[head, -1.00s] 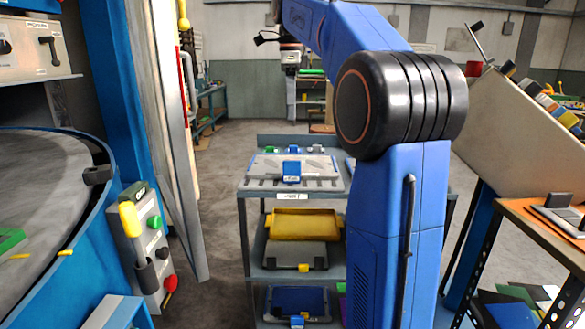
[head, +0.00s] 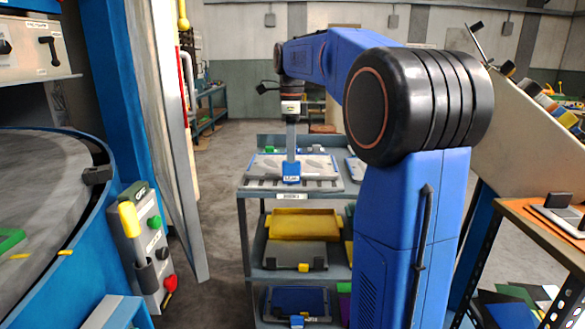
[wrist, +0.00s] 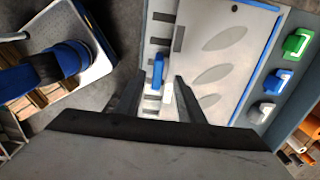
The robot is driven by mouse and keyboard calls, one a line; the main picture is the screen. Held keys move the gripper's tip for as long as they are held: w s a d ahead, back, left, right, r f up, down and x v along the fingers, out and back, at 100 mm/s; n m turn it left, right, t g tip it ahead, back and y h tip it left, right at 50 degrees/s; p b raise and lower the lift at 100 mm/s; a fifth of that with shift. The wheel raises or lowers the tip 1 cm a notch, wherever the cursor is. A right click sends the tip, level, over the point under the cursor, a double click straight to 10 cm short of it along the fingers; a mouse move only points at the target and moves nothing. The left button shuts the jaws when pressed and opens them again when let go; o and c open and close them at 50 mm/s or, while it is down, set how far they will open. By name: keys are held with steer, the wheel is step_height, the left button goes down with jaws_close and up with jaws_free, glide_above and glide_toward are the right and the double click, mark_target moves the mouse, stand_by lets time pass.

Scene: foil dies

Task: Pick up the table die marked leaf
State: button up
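The grey die plate with leaf-shaped ovals (head: 322,172) lies flat on the top shelf of the cart. It also shows in the wrist view (wrist: 247,60). Its blue handle (head: 291,180) sits at the near edge, with lettering too small to read. In the wrist view the blue handle (wrist: 158,70) and a white piece beside it appear between my fingertips. My gripper (wrist: 159,76) is open, with both fingers spread to either side of the handle and a visible gap. In the head view my gripper (head: 291,157) points down at the handle; its fingers are hard to make out.
The cart (head: 254,190) holds a yellow tray (head: 303,224) and other dies on lower shelves. A blue round machine (head: 92,215) stands left, a tilted board (head: 515,140) right. The floor between is clear.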

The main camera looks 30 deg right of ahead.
steer(key=f, duration=0.4)
steer(key=shift+s+a+f, duration=0.1)
steer(key=shift+s+f, duration=0.1)
steer(key=shift+f, duration=0.2)
steer(key=shift+c, duration=0.3)
jaws_close()
steer(key=shift+r, duration=0.1)
stand_by(0.7)
